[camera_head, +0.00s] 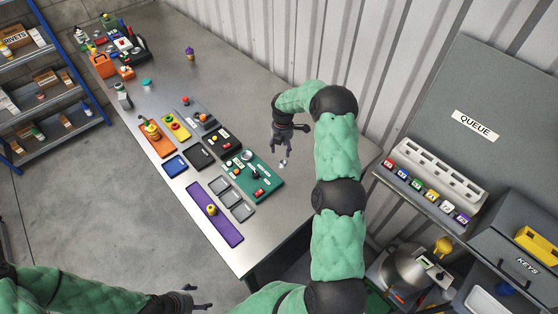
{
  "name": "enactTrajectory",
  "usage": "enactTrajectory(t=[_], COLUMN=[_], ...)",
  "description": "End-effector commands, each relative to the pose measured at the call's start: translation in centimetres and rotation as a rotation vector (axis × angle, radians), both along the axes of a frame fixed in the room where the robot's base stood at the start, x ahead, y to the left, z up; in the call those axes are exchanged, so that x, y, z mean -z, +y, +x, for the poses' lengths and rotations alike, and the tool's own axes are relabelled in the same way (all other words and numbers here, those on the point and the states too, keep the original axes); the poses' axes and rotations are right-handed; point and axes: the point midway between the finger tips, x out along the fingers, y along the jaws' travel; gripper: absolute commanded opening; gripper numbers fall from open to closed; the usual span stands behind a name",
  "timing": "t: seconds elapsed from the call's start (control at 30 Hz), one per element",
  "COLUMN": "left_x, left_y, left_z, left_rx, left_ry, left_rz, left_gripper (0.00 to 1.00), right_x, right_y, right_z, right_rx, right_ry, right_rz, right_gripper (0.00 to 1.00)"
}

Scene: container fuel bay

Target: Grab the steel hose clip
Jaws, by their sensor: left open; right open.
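A small pale, shiny piece (283,163), which may be the steel hose clip, shows at the table's right part, just below my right gripper. It is too small to tell its shape or whether it touches the fingers. My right gripper (286,146) is open above the steel table (225,80), right of the green panel, with its fingers pointing down. My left gripper (198,298) is open at the bottom of the view, off the table's front edge and far from that piece.
A green panel (270,188) with knobs lies left of my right gripper. A purple strip (226,230), grey trays and coloured boards lie further left. Tools and bottles crowd the far end. A shelf (408,198) with labelled blocks stands right.

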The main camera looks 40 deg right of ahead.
Motion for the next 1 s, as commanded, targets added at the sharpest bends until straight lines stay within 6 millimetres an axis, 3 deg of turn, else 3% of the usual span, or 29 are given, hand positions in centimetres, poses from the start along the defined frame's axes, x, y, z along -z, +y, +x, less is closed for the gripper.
enactTrajectory(t=[0.13, 0.4, 0.67, 1.0], left_x=[-0.1, -0.4, -0.7, -1.5], left_y=[0.0, 0.0, 0.0, 0.0], left_z=[-0.1, 0.0, 0.0, 0.0], left_rx=[0.0, 0.0, 0.0, 0.0], left_ry=[0.001, 0.001, 0.001, 0.001], left_rz=[0.0, 0.0, 0.0, 0.0], left_gripper=[0.75, 0.75, 0.75, 0.75], right_x=[0.7, 4.4, 5.8, 9.6], right_y=[-0.8, -0.8, -0.8, -0.9], right_z=[0.0, 0.1, 0.2, 0.4], right_rx=[-0.031, -0.029, -0.028, -0.028], right_ry=[0.008, 0.006, 0.004, 0.005], right_rz=[-0.009, -0.009, -0.009, -0.009], right_gripper=[0.57, 0.57, 0.57, 0.57])
